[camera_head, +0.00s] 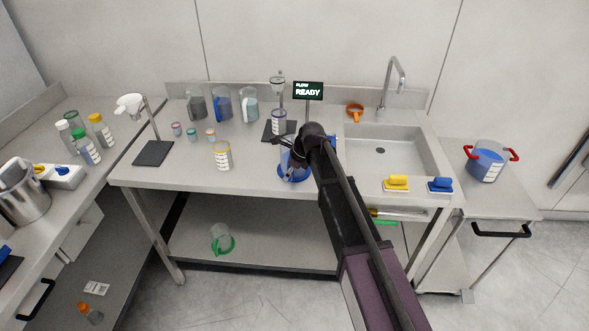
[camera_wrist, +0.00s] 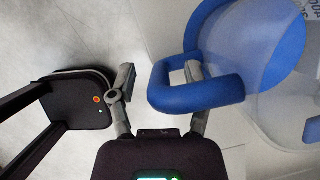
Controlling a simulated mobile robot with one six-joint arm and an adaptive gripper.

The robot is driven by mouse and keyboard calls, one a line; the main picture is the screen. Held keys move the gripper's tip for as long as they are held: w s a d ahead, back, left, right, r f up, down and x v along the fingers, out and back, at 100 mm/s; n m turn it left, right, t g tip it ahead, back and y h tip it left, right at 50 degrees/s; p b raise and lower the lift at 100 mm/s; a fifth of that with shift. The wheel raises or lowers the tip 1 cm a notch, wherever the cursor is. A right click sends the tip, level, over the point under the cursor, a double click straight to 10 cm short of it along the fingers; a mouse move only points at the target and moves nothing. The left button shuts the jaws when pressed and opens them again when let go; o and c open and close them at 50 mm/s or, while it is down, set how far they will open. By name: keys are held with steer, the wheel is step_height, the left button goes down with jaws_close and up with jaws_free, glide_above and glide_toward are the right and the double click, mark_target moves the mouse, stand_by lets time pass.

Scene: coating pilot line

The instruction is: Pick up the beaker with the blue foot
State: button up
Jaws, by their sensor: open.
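The beaker with the blue foot (camera_head: 295,177) stands on the middle bench near its front edge, partly hidden behind my arm. In the wrist view its blue handle (camera_wrist: 205,96) is a thick loop, with the blue round part (camera_wrist: 265,40) and clear wall beside it. My gripper (camera_wrist: 160,75) is open at the handle. One finger is left of the loop, and the other shows within the loop's opening, so the handle's outer bar lies between them. I cannot tell whether either finger touches it. In the head view my gripper (camera_head: 285,146) is at the beaker's upper part.
A yellow-rimmed beaker (camera_head: 222,156) stands left of it, with small jars behind. Several jugs (camera_head: 222,104) stand at the back. A stand with a dark base holds a labelled vessel (camera_head: 279,122) just behind.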

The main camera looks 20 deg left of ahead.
steer(key=shift+f, duration=0.1)
stand_by(0.5)
jaws_close()
